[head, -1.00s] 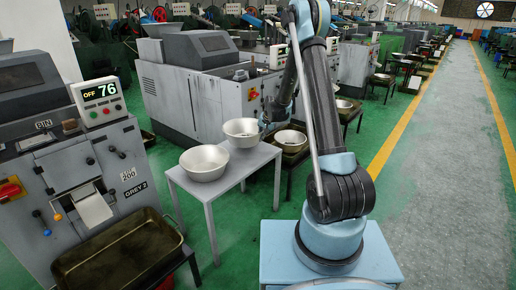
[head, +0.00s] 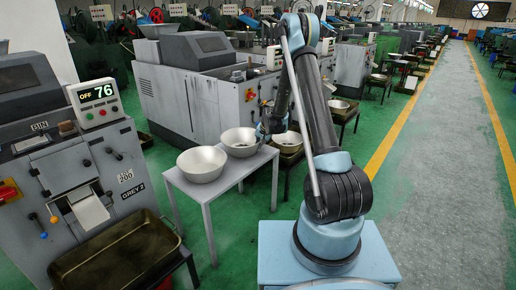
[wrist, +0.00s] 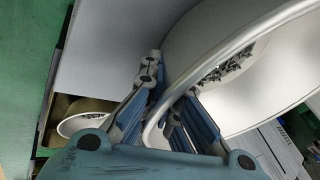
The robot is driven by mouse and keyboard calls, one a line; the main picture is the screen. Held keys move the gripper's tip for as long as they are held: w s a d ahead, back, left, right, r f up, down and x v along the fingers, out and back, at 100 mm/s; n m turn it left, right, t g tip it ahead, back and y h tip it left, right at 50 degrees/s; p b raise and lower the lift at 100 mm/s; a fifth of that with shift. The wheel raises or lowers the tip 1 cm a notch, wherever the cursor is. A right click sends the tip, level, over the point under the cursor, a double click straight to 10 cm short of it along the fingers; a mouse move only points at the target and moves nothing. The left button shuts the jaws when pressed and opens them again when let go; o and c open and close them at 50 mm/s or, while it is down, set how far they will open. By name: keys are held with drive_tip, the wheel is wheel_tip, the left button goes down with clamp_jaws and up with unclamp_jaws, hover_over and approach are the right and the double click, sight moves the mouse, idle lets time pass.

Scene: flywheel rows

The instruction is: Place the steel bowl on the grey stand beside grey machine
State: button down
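A steel bowl (head: 239,149) with small dark metal parts inside is at the back end of the grey stand (head: 229,171), on or just above its top; I cannot tell if it bears its full weight there. My gripper (head: 262,132) is at its right rim. In the wrist view my gripper's fingers (wrist: 172,85) straddle the wall of this bowl (wrist: 280,85), one outside and one inside, and look closed on it. The inner fingertip is partly hidden. A second steel bowl (head: 202,169) stands at the front end of the stand, close to the first.
A grey machine (head: 85,165) marked GREY 2, with a brown tray (head: 120,252), is at left. Another grey machine (head: 185,100) is behind the stand. A third bowl (head: 287,144) sits beyond it, also in the wrist view (wrist: 82,125). The aisle at right is clear.

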drive_tip(key=c, duration=1.8)
unclamp_jaws()
drive_tip(key=s+d+r+n, duration=0.1)
drive_tip(key=s+d+r, duration=0.4)
drive_tip(key=s+r, duration=0.45)
drive_tip(key=s+d+r, duration=0.5)
drive_tip(key=s+r, duration=0.1)
drive_tip(key=r, duration=0.6)
drive_tip(key=s+d+r+h, duration=0.1)
drive_tip(key=s+d+r, duration=0.15)
drive_tip(key=s, duration=0.45)
drive_tip(key=s+d+r+h, duration=0.1)
drive_tip(key=s+d+r, duration=0.15)
drive_tip(key=s, duration=0.35)
drive_tip(key=s+d+f+n+g, duration=0.1)
drive_tip(key=s+d+f, duration=0.1)
drive_tip(key=s, duration=1)
drive_tip(key=s+d+f+n+g+h, duration=0.1)
drive_tip(key=s+d+f, duration=0.2)
drive_tip(key=s, duration=1)
drive_tip(key=shift+d, duration=0.45)
drive_tip(key=shift+s, duration=0.1)
